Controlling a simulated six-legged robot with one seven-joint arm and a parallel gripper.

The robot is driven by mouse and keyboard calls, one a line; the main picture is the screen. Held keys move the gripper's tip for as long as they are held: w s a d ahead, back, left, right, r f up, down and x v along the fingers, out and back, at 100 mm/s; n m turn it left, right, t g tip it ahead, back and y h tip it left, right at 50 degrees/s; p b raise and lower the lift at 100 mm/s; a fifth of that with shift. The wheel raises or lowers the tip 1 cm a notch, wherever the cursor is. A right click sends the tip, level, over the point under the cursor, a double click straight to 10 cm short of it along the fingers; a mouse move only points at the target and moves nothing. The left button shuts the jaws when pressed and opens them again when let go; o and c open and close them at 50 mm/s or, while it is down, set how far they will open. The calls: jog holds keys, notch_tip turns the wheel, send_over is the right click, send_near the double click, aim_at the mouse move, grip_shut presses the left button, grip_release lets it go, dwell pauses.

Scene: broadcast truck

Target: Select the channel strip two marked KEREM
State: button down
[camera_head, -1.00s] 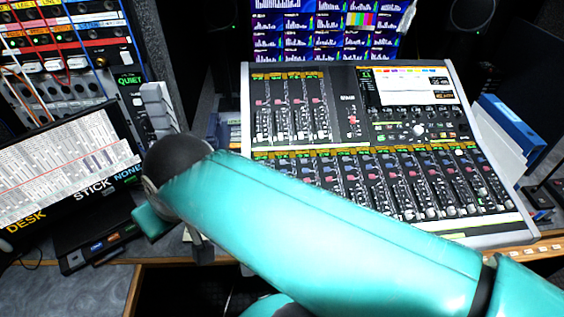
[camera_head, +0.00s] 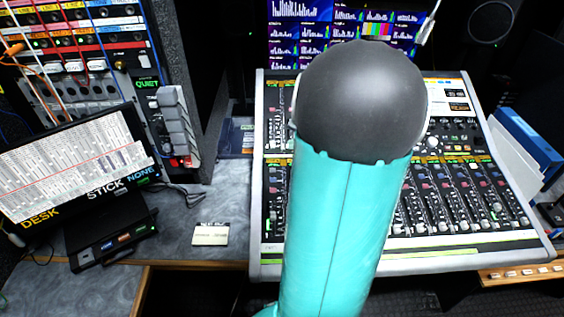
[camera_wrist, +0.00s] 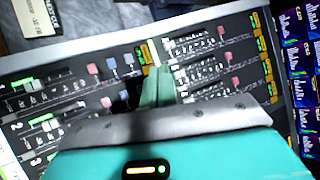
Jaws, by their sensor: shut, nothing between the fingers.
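The audio mixing desk (camera_head: 468,258) stands at the middle right in the head view, with rows of channel strips, faders and coloured buttons. My arm covers its left and middle part there, and my gripper is hidden behind the arm. In the wrist view my gripper (camera_wrist: 157,75) is shut and empty, its green fingertips over the desk panel (camera_wrist: 75,60) between two groups of strips. Whether the tips touch the panel I cannot tell. The KEREM marking is not readable in either view; the strip labels are too small.
A tilted screen (camera_head: 75,165) with DESK, STICK and NONE labels stands at left, below a patch panel (camera_head: 85,40) with cables. A small card (camera_head: 211,234) lies on the grey counter. Blue binders (camera_head: 530,140) stand right of the desk. Monitors (camera_head: 300,30) are behind.

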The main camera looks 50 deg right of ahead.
jog(key=shift+s+d+f+m, duration=0.2)
jog(key=shift+s+d+m, duration=0.2)
jog(key=shift+d, duration=0.25)
jog(key=shift+f, duration=0.15)
jog(key=shift+w+d+f, duration=0.15)
jog(key=shift+f, duration=1.25)
jog(key=shift+w+d+f, duration=0.1)
jog(key=shift+w+f, duration=0.1)
jog(key=shift+f, duration=1.2)
jog(key=shift+w+d+f, duration=0.15)
jog(key=shift+f, duration=1.25)
jog(key=shift+f, duration=0.15)
jog(key=shift+f, duration=0.3)
jog(key=shift+d+f, duration=0.1)
jog(key=shift+f, duration=0.3)
jog(key=shift+r, duration=0.85)
